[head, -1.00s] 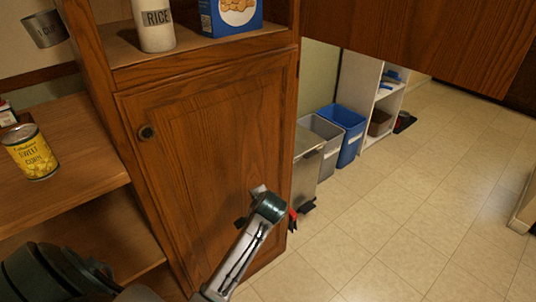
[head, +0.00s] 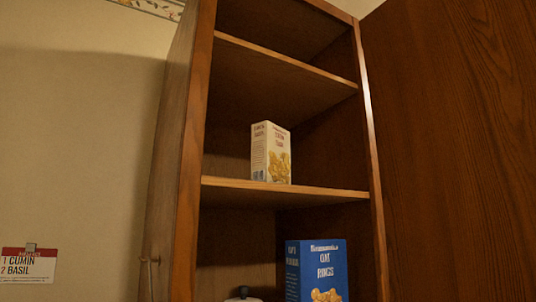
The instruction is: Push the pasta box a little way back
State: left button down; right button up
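A small cream box (head: 271,153) with red lettering and a picture of yellow-brown pieces stands upright on the middle shelf (head: 285,190) of a tall wooden cabinet. Its lettering is too small to read surely, so I cannot confirm that it is the pasta box. It stands close to the shelf's front edge, with its narrow left side and its front showing. Dark space shows behind it and to its right. Neither of my grippers is in the head view.
A blue oat rings box (head: 316,270) stands on the shelf below, beside the top of a lidded container (head: 242,294). The upper shelf (head: 285,62) looks empty. An open wooden door (head: 455,150) fills the right. A cumin and basil card (head: 28,266) hangs at left.

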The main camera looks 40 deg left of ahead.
aim_at(270, 156)
jog(key=l+u, duration=0.1)
jog(key=u, duration=0.3)
jog(key=l+u, duration=0.1)
jog(key=u, duration=0.65)
jog(key=k+l, duration=0.05)
